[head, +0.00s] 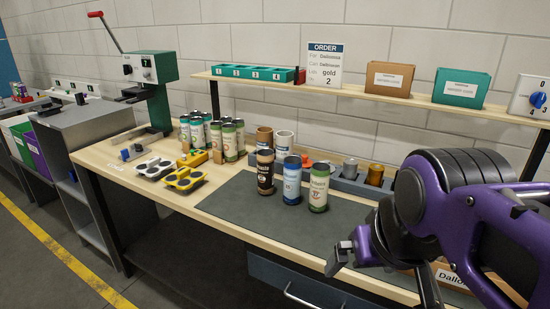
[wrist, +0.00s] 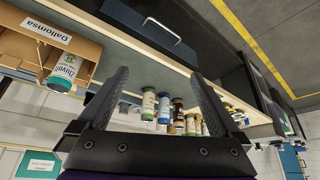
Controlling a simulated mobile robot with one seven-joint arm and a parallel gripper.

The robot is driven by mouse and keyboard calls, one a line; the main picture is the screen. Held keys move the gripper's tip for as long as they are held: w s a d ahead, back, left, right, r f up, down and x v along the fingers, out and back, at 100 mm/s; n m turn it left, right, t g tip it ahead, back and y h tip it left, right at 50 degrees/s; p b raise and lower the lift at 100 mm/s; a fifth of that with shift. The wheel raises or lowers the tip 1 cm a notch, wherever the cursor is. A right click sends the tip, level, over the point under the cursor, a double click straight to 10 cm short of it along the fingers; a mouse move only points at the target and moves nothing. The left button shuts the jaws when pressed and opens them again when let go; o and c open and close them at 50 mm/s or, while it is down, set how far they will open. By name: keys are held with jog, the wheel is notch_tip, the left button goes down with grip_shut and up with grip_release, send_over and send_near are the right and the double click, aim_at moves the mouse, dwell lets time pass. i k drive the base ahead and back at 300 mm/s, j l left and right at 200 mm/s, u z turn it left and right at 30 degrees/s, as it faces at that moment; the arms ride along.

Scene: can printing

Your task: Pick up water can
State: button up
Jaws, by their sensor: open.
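The likely water can (head: 292,180) is white and blue and stands upright on the dark mat, between a dark brown can (head: 265,172) and a green-and-cream can (head: 319,187). Its label is too small to read surely. The blue-and-white can also shows in the wrist view (wrist: 163,107), beyond the fingers. My gripper (head: 385,274) is open and empty over the front of the bench, to the right of and nearer than the three cans. In the wrist view my gripper (wrist: 160,75) has its two fingers wide apart.
Several more cans (head: 229,142) stand at the back left, near yellow and white holders (head: 183,179). A grey rack (head: 345,182) with cups lies behind the three cans. A cardboard box (wrist: 35,43) with a can sits at the bench's right end. The mat (head: 235,205) is clear in front.

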aim_at(292, 167)
jog(key=u, duration=0.15)
jog(key=i+j, duration=0.2)
jog(key=j, duration=0.2)
jog(key=i+j, duration=0.15)
jog(key=j, duration=0.2)
jog(key=i+j, duration=0.2)
jog(key=j, duration=0.2)
jog(key=i+j, duration=0.15)
jog(key=j, duration=0.2)
jog(key=j+z, duration=0.1)
jog(key=z, duration=0.25)
jog(key=i+j+z, duration=0.1)
jog(key=z, duration=0.65)
jog(key=k+j+z, duration=0.1)
jog(key=z, duration=0.3)
jog(key=k+z, duration=0.15)
jog(key=z, duration=0.2)
jog(key=k+z, duration=0.15)
jog(key=z, duration=0.25)
jog(key=k+z, duration=0.15)
jog(key=z, duration=0.2)
jog(key=k+l+z, duration=0.35)
jog(key=i+j+u, duration=0.55)
jog(key=i+u, duration=0.15)
jog(key=i, duration=0.15)
